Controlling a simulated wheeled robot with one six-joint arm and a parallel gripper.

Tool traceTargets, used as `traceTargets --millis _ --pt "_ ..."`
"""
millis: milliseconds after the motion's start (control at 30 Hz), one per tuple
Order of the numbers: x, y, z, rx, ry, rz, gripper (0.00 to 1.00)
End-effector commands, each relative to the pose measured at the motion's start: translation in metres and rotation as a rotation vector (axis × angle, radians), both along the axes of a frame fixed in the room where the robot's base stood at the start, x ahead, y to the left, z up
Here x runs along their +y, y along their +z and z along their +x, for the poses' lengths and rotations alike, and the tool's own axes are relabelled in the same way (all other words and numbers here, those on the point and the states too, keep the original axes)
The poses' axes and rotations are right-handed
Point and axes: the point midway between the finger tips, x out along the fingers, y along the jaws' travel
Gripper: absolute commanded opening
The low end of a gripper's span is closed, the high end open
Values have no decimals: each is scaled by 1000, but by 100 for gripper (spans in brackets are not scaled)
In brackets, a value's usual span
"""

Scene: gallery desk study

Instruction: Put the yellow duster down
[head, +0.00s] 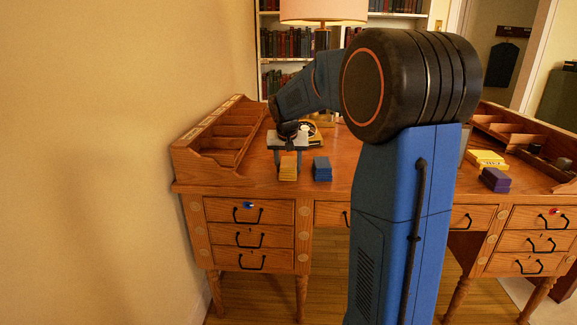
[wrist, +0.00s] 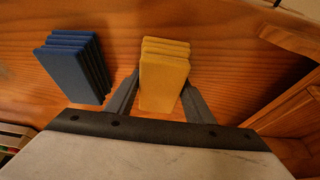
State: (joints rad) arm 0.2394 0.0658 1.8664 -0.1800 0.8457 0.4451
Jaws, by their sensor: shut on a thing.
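The yellow duster (head: 288,169) is a small ridged block at the left part of the wooden desk (head: 255,160). My gripper (head: 288,158) is above it, pointing down, with its fingers on both sides of it. In the wrist view the yellow duster (wrist: 164,75) sits between the two fingers of my gripper (wrist: 160,95), which is shut on it. Its lower end is at or very near the desk top; I cannot tell whether it touches.
A blue ridged block (head: 322,169) stands just right of the yellow duster. A wooden pigeonhole rack (head: 222,135) is at the left. Yellow (head: 486,159) and purple (head: 495,179) blocks lie at the right. A lamp (head: 323,12) stands behind. Bare desk lies in front of the rack.

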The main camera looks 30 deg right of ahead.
Motion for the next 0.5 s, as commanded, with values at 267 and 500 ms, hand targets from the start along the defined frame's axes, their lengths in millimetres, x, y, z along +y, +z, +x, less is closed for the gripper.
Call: traceTargets --millis 267,500 --pt "1 -3 0 3 1 1 67" --pt "1 -2 0 4 1 2 67"
